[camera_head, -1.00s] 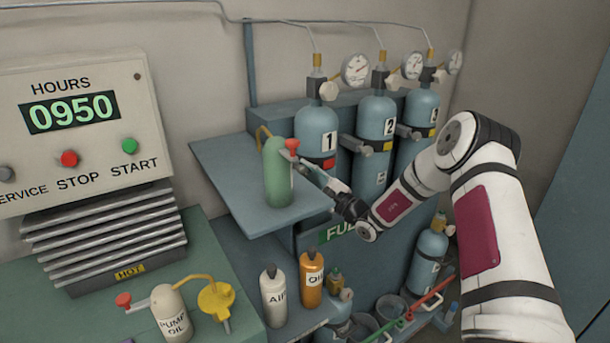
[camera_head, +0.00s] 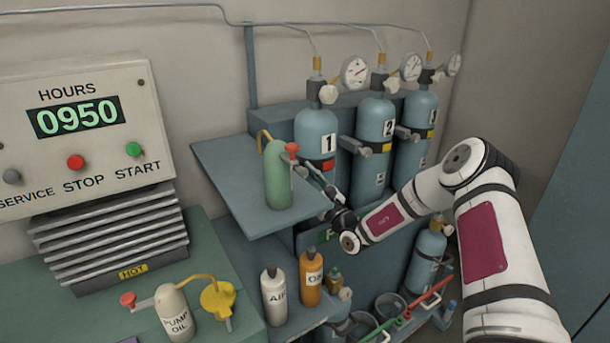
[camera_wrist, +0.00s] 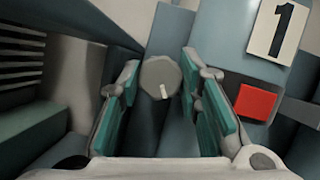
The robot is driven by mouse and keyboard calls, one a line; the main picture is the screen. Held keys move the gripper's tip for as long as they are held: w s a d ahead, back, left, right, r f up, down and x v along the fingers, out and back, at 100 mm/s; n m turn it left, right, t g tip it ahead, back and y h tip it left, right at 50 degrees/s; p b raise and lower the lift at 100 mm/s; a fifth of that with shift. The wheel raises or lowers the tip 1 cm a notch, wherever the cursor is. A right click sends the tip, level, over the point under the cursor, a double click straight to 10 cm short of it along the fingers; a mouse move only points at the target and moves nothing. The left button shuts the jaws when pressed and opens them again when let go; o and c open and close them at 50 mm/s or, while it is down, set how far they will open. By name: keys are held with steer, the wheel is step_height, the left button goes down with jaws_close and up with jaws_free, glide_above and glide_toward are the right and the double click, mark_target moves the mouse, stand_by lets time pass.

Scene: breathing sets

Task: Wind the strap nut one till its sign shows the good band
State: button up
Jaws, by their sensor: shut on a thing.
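Gas cylinder one (camera_head: 316,128) stands at the left of three blue cylinders against the back wall. Its sign is red (camera_head: 328,164), and in the wrist view the red square (camera_wrist: 257,101) sits below the number 1. Strap nut one (camera_wrist: 160,78) is a round grey knob with a pale mark near its lower edge. My gripper (camera_wrist: 161,86) has its green-padded fingers on either side of this nut and is shut on it. In the head view my gripper (camera_head: 306,172) reaches in beside the cylinder, and the nut is hard to make out there.
A green bottle with a red top (camera_head: 278,175) stands on the shelf (camera_head: 235,190) close left of my gripper. Cylinder two (camera_head: 374,132) and cylinder three (camera_head: 413,120) stand to the right with yellow signs. White and orange bottles stand below the shelf.

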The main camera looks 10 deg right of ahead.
steer(key=shift+f+m+t+h+p, duration=0.1)
steer(key=shift+m+t+h+p, duration=0.25)
steer(key=shift+m+h, duration=0.85)
steer(key=shift+m, duration=0.6)
steer(key=o, duration=0.9)
steer(key=shift+s, duration=0.1)
steer(key=v, duration=1.1)
steer(key=shift+s+d+f, duration=0.2)
steer(key=shift+s+f, duration=0.05)
steer(key=shift+f, duration=0.1)
